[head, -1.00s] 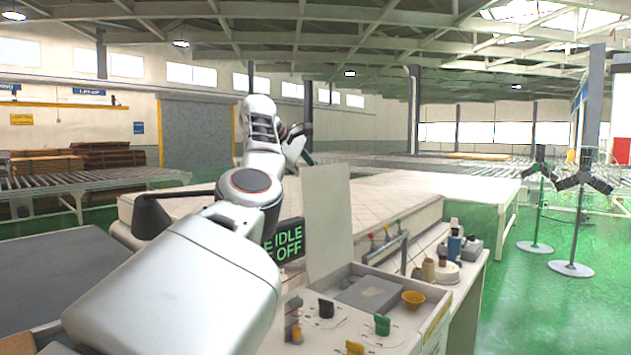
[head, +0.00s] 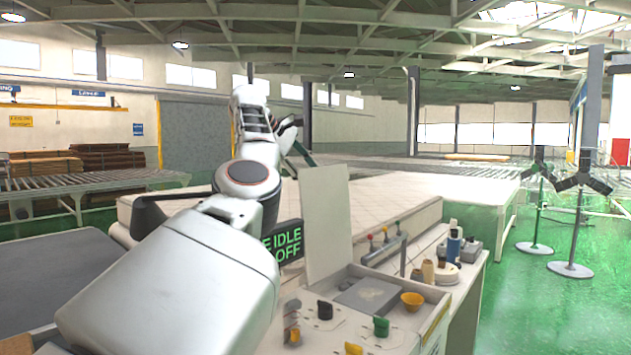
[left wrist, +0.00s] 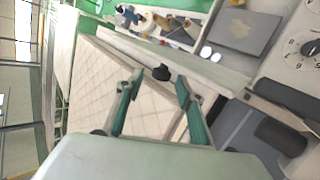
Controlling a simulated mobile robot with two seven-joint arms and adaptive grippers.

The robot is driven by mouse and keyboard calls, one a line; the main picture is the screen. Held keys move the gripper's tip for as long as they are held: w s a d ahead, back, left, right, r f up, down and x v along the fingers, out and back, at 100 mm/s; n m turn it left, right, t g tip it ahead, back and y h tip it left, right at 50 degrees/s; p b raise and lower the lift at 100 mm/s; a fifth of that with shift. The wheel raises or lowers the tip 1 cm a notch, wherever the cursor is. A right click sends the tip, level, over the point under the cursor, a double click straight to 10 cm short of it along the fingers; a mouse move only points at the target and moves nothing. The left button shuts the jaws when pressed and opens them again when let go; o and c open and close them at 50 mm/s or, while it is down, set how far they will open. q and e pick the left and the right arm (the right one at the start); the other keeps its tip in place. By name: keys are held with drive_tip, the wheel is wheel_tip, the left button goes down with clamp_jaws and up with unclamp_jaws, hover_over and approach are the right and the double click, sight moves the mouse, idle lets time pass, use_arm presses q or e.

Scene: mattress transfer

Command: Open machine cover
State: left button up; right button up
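The machine cover (head: 327,222) is a pale flat panel standing raised, slightly tilted, at the back of the machine's open compartment (head: 368,297) in the head view. In the left wrist view the cover (left wrist: 212,74) shows as a narrow slanting panel with a black knob (left wrist: 161,73) on its far side. My left gripper (head: 300,142) is above and behind the cover's upper left edge. Its two green fingers (left wrist: 157,92) are spread apart, with nothing held between them; the knob appears beyond the fingertips. Whether they touch the cover cannot be told. My right gripper is in neither view.
A quilted mattress (head: 400,205) lies behind the machine. An IDLE/OFF display (head: 287,242) stands left of the cover.

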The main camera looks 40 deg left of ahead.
use_arm(q)
drive_tip(key=d+v, duration=0.1)
drive_tip(key=v, duration=0.7)
drive_tip(key=shift+s+a+r, duration=0.25)
drive_tip(key=shift+a, duration=0.2)
